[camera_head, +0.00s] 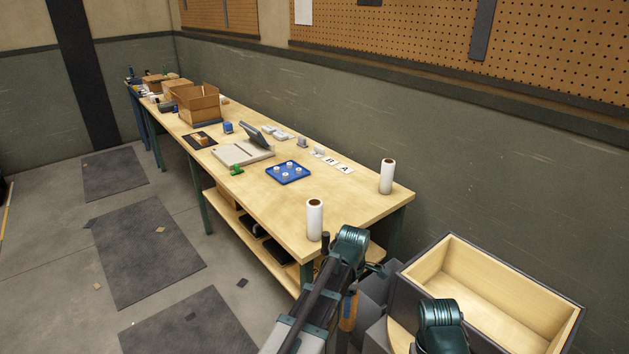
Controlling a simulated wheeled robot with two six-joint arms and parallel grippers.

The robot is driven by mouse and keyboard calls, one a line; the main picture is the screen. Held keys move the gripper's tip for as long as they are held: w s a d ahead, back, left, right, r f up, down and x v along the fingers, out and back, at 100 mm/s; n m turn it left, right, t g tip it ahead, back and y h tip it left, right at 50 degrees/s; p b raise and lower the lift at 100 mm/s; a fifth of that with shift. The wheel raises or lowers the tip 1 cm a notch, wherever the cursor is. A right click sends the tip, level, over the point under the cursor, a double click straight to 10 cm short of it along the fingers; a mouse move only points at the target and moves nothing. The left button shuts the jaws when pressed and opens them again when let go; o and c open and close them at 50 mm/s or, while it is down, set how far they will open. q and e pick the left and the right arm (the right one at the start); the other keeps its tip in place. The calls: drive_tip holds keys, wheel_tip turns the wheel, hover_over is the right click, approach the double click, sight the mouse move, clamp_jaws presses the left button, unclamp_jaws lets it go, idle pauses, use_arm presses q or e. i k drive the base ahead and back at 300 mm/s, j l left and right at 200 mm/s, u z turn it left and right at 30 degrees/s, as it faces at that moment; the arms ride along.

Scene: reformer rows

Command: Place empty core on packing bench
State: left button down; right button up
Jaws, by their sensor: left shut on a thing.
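The packing bench (377,210) is a long light-wood table with green legs, running away to the upper left. My left gripper (350,302) is low in the view, in front of the bench's near end and partly hidden by my arm. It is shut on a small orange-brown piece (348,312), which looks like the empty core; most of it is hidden. The gripper is apart from the bench top. My right arm shows at the bottom edge, but its gripper is not in view.
Two white rolls stand upright near the bench's near end, one at the front edge (314,221) and one at the back (387,177). A wooden crate (488,285) is at lower right.

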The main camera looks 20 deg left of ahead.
sight(289, 198)
drive_tip(key=j+z, duration=0.25)
drive_tip(key=j, duration=2.05)
drive_tip(key=i, duration=0.05)
